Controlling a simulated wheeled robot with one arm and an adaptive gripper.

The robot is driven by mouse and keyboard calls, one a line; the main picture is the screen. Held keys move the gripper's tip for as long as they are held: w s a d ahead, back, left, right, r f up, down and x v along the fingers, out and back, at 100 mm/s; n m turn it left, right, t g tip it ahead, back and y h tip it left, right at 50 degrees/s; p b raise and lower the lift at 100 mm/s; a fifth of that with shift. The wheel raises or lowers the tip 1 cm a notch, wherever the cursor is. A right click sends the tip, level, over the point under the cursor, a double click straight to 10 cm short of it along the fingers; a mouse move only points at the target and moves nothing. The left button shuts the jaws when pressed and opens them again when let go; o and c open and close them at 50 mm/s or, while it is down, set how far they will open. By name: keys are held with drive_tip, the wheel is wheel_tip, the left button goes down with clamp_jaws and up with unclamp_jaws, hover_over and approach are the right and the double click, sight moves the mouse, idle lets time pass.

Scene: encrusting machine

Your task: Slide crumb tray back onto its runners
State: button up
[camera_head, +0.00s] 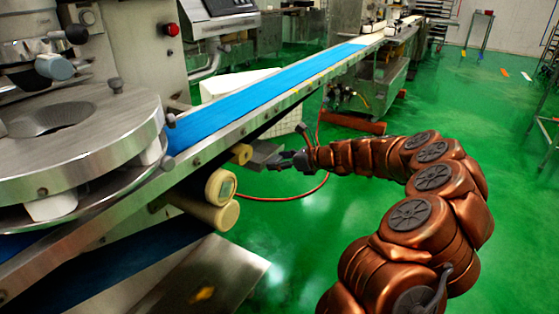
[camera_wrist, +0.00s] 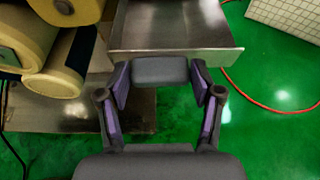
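The crumb tray (camera_head: 266,152) is a grey metal tray under the conveyor's side, partly hidden by the frame and rollers. In the wrist view the tray (camera_wrist: 178,22) shows its bare metal surface and front lip, level and close ahead. A dark grey block-like handle (camera_wrist: 160,71) sticks out from its front. My gripper (camera_wrist: 161,76) has a finger at each side of this handle, with the tips appearing to press on its ends. In the head view my gripper (camera_head: 292,160) meets the tray's front from the right. The runners are hidden.
Cream rollers (camera_head: 221,187) sit left of the tray, close to it in the wrist view too. A blue conveyor belt (camera_head: 275,92) runs above. A red hose (camera_head: 290,197) loops over the green floor. A white crate (camera_wrist: 287,18) stands at right. Open floor lies around my arm.

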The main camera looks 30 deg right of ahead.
drive_tip(key=o, duration=0.4)
drive_tip(key=shift+s, duration=0.1)
drive_tip(key=v, duration=1.2)
drive_tip(key=s+a+r+n+g+p, duration=0.35)
drive_tip(key=a+r+n+p, duration=0.2)
drive_tip(key=a, duration=0.35)
drive_tip(key=s+a+r+n+g+y+p, duration=0.1)
drive_tip(key=s+a+r+n+g+p, duration=0.1)
drive_tip(key=s+a+r+n+p, duration=0.45)
drive_tip(key=s+a+r+n+g+p, duration=0.1)
drive_tip(key=a+r+n+g+p, duration=0.3)
drive_tip(key=a, duration=0.7)
drive_tip(key=s+a+r+n+g+h+p, duration=0.1)
drive_tip(key=s+a+r+n+h+p, duration=0.1)
drive_tip(key=s+r+n+p, duration=0.3)
drive_tip(key=s+a+r+n+g+h+p, duration=0.1)
drive_tip(key=s+a+r+n+p, duration=0.1)
drive_tip(key=s+p, duration=0.4)
drive_tip(key=s+d+r+n+g+h+p, duration=0.1)
drive_tip(key=s+d+r+n+h+p, duration=0.1)
drive_tip(key=s, duration=0.5)
drive_tip(key=s+d+r+n+g+h+p, duration=0.1)
drive_tip(key=s+d+r+n+h+p, duration=0.2)
drive_tip(key=s+r+p, duration=0.3)
drive_tip(key=shift+s+d+n+p, duration=0.35)
drive_tip(key=shift+s+n+p, duration=0.35)
drive_tip(key=shift+n+p, duration=0.35)
